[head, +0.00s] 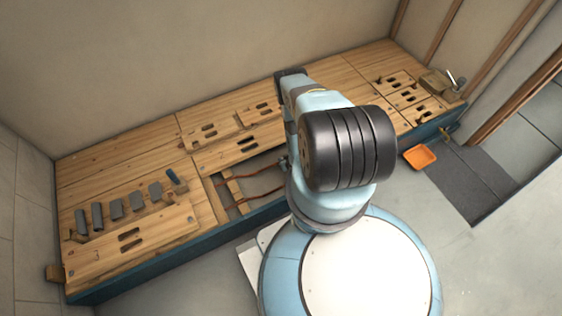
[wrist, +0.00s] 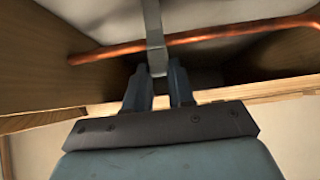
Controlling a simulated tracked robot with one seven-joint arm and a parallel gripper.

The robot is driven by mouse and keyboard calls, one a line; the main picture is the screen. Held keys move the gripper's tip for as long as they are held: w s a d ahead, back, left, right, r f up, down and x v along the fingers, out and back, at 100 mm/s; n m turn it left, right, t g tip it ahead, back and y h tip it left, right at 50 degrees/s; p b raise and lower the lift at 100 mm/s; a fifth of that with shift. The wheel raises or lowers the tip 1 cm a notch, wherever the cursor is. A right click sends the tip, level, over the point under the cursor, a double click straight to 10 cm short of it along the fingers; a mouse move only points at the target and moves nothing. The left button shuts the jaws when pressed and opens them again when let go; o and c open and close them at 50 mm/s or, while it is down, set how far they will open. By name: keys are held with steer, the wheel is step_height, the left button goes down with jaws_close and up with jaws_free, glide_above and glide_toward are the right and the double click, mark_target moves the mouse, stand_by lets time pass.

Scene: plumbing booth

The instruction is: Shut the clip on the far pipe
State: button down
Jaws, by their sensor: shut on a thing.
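In the wrist view a copper pipe (wrist: 215,36) runs across the top of the opening. A grey metal strip, which looks like the clip (wrist: 153,25), crosses the pipe upright and reaches down between my fingers. My gripper (wrist: 159,82) is shut on the lower end of this strip. I cannot tell whether the clip is fastened around the pipe. In the head view two copper pipes show in the floor opening, the farther pipe (head: 232,184) and the nearer pipe (head: 245,199).
Wooden joists (wrist: 280,60) flank the pipe closely in the wrist view. An orange tray (head: 420,157) is on the floor at the right.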

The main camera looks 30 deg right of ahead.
steer(key=shift+a, duration=0.1)
steer(key=c, duration=1)
jaws_free()
steer(key=shift+o, duration=0.2)
steer(key=v, duration=1.3)
steer(key=shift+s+r, duration=0.25)
